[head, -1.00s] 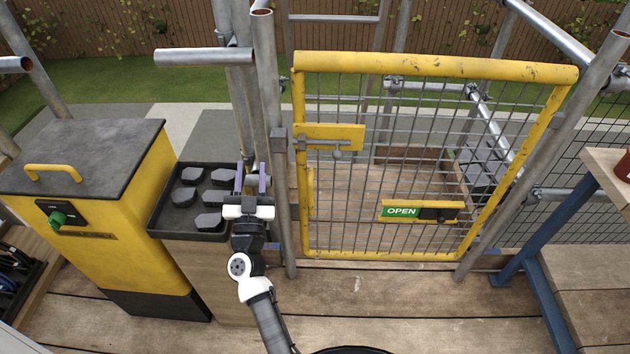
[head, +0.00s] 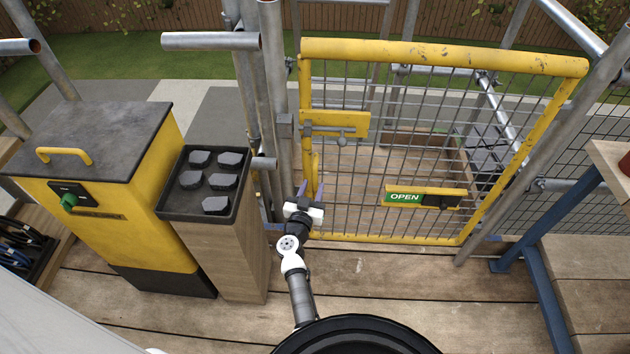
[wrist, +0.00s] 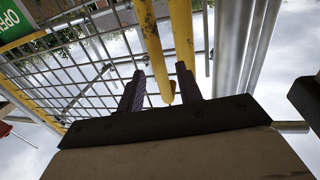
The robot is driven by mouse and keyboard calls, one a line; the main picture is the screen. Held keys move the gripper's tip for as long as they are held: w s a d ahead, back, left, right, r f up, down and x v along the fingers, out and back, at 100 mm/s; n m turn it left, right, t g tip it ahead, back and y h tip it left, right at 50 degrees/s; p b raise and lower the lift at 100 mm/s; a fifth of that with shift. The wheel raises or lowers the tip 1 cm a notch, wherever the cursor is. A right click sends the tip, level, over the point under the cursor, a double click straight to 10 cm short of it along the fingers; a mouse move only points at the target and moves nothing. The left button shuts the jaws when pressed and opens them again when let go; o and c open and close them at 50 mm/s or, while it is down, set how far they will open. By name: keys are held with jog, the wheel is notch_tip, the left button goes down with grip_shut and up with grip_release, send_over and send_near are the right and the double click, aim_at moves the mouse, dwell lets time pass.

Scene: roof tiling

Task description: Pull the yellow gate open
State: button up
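The yellow gate (head: 440,55) is a mesh panel in a yellow frame, standing with its left edge beside the scaffold post. It carries a green OPEN sign (head: 404,198) and a yellow latch plate (head: 335,124). A short vertical yellow handle (head: 316,172) is on its lower left edge. My gripper (head: 309,189) is at the handle's lower end. In the wrist view, my gripper's purple fingers (wrist: 158,88) are apart, with the lower end of the handle (wrist: 155,55) between them. I cannot tell whether either finger touches it.
A black tray (head: 233,195) of dark grey pieces sits on a wooden stand left of the gate. A yellow cabinet (head: 150,200) stands further left. A blue-legged bench (head: 545,280) is at the right. The plank floor (head: 400,275) before the gate is clear.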

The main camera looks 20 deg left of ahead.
aim_at(314, 183)
jog(key=shift+w+a, duration=0.15)
jog(key=shift+w, duration=1.65)
grip_shut()
